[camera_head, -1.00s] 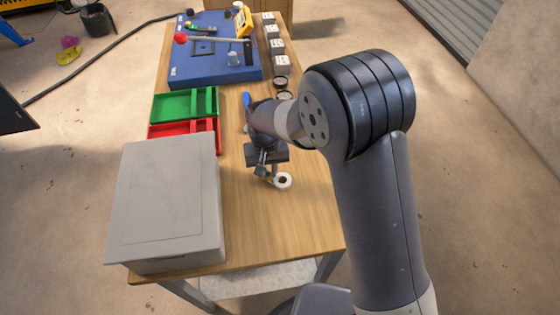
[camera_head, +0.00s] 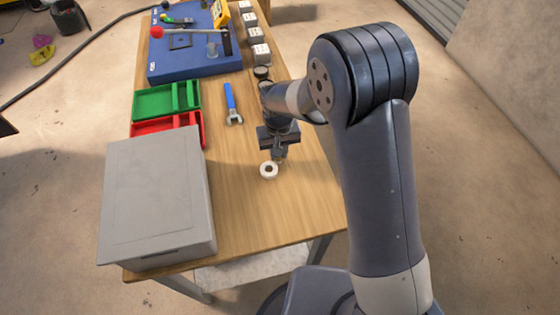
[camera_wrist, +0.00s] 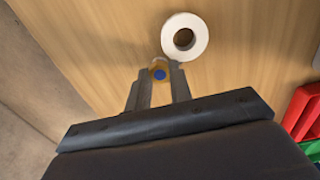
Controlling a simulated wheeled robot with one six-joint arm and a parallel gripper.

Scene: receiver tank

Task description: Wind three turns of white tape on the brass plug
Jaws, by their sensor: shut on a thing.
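My gripper (camera_wrist: 160,80) is shut on a small brass-coloured piece (camera_wrist: 158,67), which looks like the brass plug. A blue spot shows on it between the fingertips, and most of it is hidden. A white roll of tape (camera_wrist: 184,37) with a dark centre hole lies on the table just beyond the fingertips in the wrist view. In the head view the tape roll (camera_head: 268,170) sits close below my gripper (camera_head: 279,154). I see no tape wound on the plug, but it is too small to be sure.
A large grey box (camera_head: 155,200) stands at the near left of the wooden table (camera_head: 255,220). Behind it are red (camera_head: 150,126) and green (camera_head: 155,103) trays. A blue-handled wrench (camera_head: 231,103) lies mid-table. A blue rig (camera_head: 190,65) stands at the far end. The table's near right is clear.

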